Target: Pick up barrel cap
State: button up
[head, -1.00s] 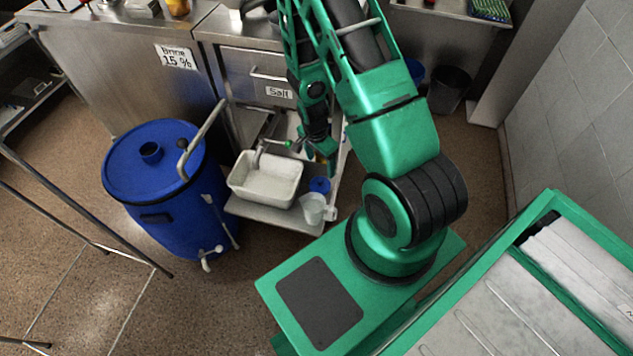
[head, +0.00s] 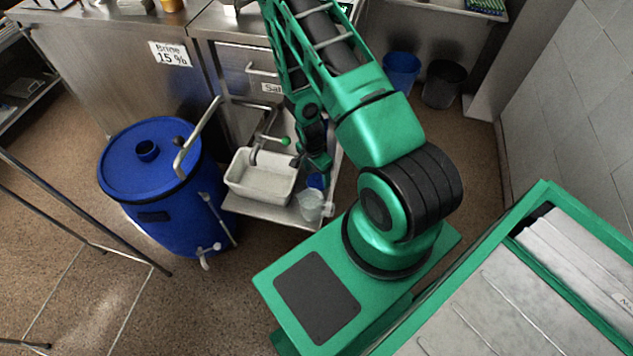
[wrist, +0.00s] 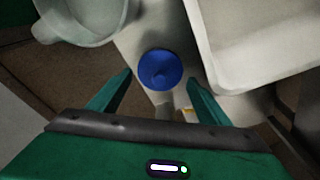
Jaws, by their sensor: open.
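The blue barrel cap (head: 316,181) lies on the metal shelf between the white basin and the clear jug. In the wrist view the cap (wrist: 160,70) is a round blue disc with a raised middle, just beyond the fingertips and roughly centred between them. My gripper (wrist: 160,76) is open and empty, its two green fingers spread wider than the cap. In the head view my gripper (head: 318,170) points down just above the cap and partly hides it. The blue barrel (head: 160,200) stands on the floor to the left, its lid showing an open-looking dark port.
The white basin (head: 235,183) is close on the left of the cap, and the clear jug (head: 310,207) is close on its right and front. Both crowd the gripper. The metal shelf (head: 280,214) is narrow. A blue bin (head: 401,72) and a dark bin (head: 443,84) stand behind.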

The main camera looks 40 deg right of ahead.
jog(key=shift+d+f, duration=0.1)
jog(key=shift+f, duration=1.1)
jog(key=shift+c, duration=0.3)
jog(key=c, duration=0.7)
jog(key=shift+c, duration=0.3)
jog(key=shift+r, duration=0.15)
